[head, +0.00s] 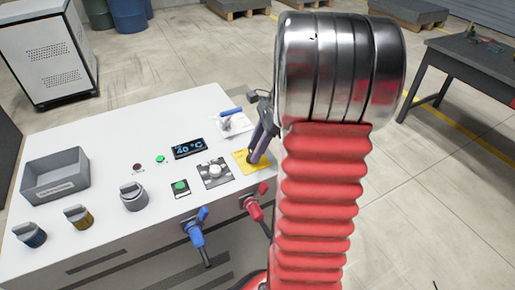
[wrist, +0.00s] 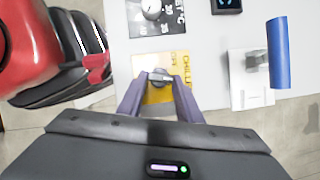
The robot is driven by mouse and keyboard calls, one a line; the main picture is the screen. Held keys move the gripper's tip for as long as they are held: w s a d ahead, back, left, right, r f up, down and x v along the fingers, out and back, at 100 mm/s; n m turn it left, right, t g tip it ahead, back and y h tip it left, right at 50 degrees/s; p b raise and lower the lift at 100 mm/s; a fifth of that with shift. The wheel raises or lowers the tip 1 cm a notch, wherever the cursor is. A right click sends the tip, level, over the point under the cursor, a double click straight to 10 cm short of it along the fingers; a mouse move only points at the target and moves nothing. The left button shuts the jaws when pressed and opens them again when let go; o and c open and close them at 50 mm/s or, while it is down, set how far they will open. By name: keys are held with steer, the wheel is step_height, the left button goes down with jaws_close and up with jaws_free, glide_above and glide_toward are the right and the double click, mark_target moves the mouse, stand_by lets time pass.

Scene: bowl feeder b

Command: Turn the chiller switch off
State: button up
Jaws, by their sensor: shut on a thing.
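The chiller switch is a dark rotary knob (wrist: 160,75) on a yellow plate (wrist: 183,62) in the wrist view. The plate carries the words CHILLER and OFF, partly covered. My gripper (wrist: 159,83) is shut on the knob, one purple finger on each side. The knob's light bar lies roughly across the wrist picture, between the fingertips. In the head view the yellow plate (head: 240,159) is near the panel's right end, and my gripper (head: 255,158) reaches down onto it. My fingers hide the knob there.
A temperature dial (head: 215,171) and a display reading 40 °C (head: 189,148) are left of the plate. A blue-handled part (head: 231,112) stands behind it. Blue (head: 196,228) and red (head: 253,205) valve handles are at the front edge. A grey bin (head: 55,176) sits far left.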

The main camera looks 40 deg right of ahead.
steer(key=n, duration=0.2)
steer(key=n+g, duration=0.1)
steer(key=n, duration=0.1)
steer(key=n+g, duration=0.1)
steer(key=n, duration=0.1)
steer(key=shift+w+a+n+y, duration=0.1)
steer(key=shift+w+n+y, duration=0.2)
steer(key=shift+w+y, duration=0.1)
steer(key=n+g, duration=0.1)
steer(key=n, duration=0.1)
steer(key=n+g, duration=0.1)
steer(key=n, duration=0.2)
steer(key=shift+w+h, duration=0.2)
steer(key=shift+h, duration=0.1)
steer(key=shift+a+n, duration=0.1)
steer(key=shift+n, duration=0.2)
steer(key=o, duration=1)
steer(key=shift+o, duration=0.2)
steer(key=v, duration=1.3)
steer(key=shift+w+d+r, duration=0.25)
steer(key=shift+w, duration=0.05)
